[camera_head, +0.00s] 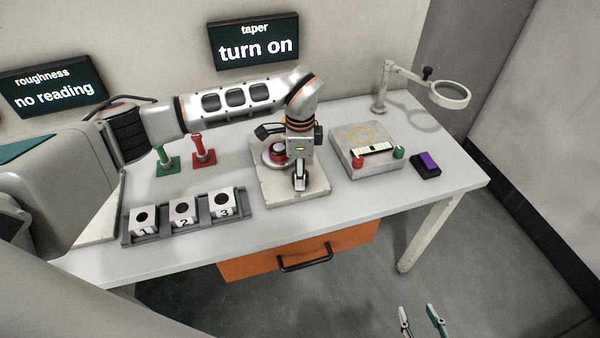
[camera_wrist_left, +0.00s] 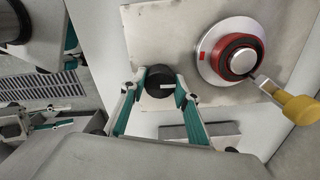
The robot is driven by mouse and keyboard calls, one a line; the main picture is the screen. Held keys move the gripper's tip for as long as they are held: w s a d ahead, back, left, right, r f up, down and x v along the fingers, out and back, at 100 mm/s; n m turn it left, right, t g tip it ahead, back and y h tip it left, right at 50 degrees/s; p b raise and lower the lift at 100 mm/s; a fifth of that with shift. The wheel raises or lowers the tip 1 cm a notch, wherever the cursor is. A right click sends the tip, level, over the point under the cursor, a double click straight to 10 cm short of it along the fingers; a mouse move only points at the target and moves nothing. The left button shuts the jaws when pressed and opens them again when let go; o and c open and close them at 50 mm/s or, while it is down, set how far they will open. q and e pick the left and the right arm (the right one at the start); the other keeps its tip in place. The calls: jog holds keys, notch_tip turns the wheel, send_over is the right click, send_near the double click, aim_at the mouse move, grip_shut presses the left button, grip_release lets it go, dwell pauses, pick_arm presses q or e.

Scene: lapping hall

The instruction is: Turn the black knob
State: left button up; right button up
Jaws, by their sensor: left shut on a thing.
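The black knob (camera_wrist_left: 160,88), round with a white mark, sits on the front part of a pale square block (camera_head: 263,183) in the left wrist view. My left gripper (camera_head: 300,183) reaches down over this block. In the left wrist view, the fingertips of my left gripper (camera_wrist_left: 158,92) are closed on both sides of the knob. In the head view the gripper hides the knob. My right gripper (camera_head: 422,318) is low at the bottom right, away from the table, with its fingers apart and empty.
A red-ringed round fixture (camera_wrist_left: 238,58) with a yellow-handled lever (camera_wrist_left: 299,108) is beside the knob. A box (camera_head: 366,162) with red and green knobs stands right. Numbered blocks (camera_head: 183,212) and green and red plug gauges (camera_head: 203,152) stand left. The upper screen (camera_head: 254,42) reads "taper turn on".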

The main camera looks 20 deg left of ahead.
pick_arm(q)
jog(key=m, duration=0.4)
jog(key=shift+w, duration=0.1)
jog(key=m, duration=0.5)
jog(key=shift+m, duration=0.4)
jog(key=m, duration=0.4)
jog(key=shift+m, duration=0.3)
jog(key=m, duration=0.9)
jog(key=shift+r, duration=0.1)
jog(key=m, duration=0.4)
jog(key=shift+m, duration=0.3)
jog(key=m, duration=0.9)
jog(key=shift+p, duration=0.3)
jog(key=shift+m, duration=0.3)
